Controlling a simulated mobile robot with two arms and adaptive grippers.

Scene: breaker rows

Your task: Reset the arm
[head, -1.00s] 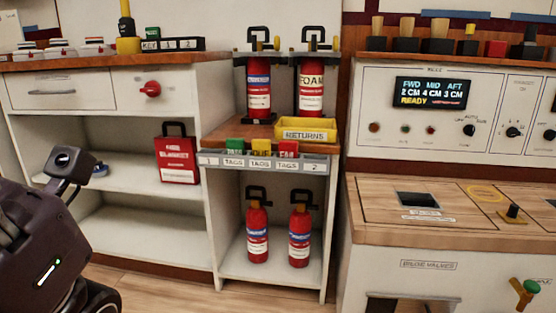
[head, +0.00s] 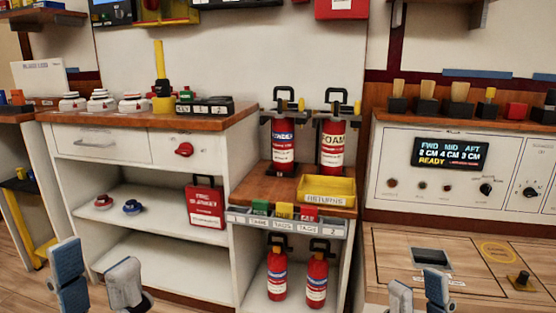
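My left gripper (head: 97,278) is at the bottom left, in front of the white cabinet. Its two grey-blue fingers stand apart with nothing between them. My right gripper (head: 419,292) is at the bottom right, in front of the wood-topped bench. Its two fingertips are apart and look empty; the rest of it is below the picture edge. Both grippers point up and touch nothing that I can see.
A white cabinet (head: 110,143) with open shelves stands at left. Red fire extinguishers (head: 283,147) stand on the middle shelves near a yellow returns tray (head: 327,190). A bilge panel (head: 392,150) with a lit display is at right. Floor shows at lower left.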

